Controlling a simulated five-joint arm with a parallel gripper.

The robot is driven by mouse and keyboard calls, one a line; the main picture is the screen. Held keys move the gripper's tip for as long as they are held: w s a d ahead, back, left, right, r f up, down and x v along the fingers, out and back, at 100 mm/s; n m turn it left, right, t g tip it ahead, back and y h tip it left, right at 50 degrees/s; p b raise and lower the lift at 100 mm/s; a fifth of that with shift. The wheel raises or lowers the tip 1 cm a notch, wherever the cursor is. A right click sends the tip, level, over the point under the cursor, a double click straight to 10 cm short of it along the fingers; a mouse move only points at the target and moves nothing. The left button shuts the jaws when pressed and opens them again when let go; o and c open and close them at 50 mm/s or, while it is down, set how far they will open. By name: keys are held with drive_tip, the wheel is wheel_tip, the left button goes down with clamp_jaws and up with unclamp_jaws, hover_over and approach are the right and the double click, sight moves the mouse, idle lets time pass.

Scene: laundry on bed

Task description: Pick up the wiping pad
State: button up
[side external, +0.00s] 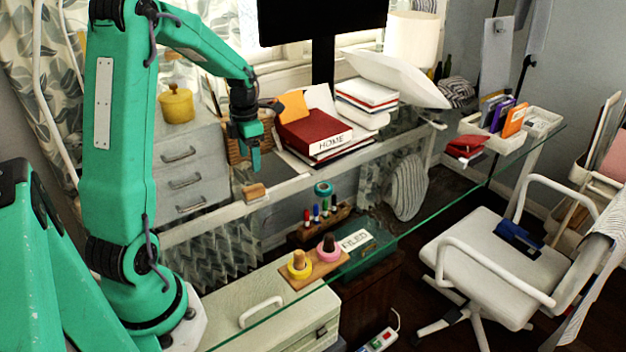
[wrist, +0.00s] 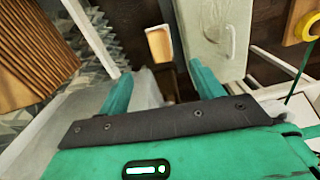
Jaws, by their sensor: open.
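The wiping pad (side external: 254,191) looks like a small tan block with a paler side, lying on the glass desk below my gripper. In the wrist view the pad (wrist: 159,44) shows its tan face and a white edge, ahead of and between the fingertips. My gripper (side external: 250,156) hangs above the pad, pointing down, with a gap between them. In the wrist view my gripper (wrist: 162,80) has its two green fingers spread apart, with nothing held between them.
A wicker basket (side external: 238,148) and red books (side external: 313,133) stand close behind my gripper. A wooden board with tape rolls (side external: 315,268) and a marker holder (side external: 322,222) lie to the right of the pad. The glass around the pad looks clear.

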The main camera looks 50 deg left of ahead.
hover_over(253, 188)
drive_tip(key=shift+f, duration=2.65)
drive_tip(key=shift+f, duration=3.05)
drive_tip(key=c, duration=1.1)
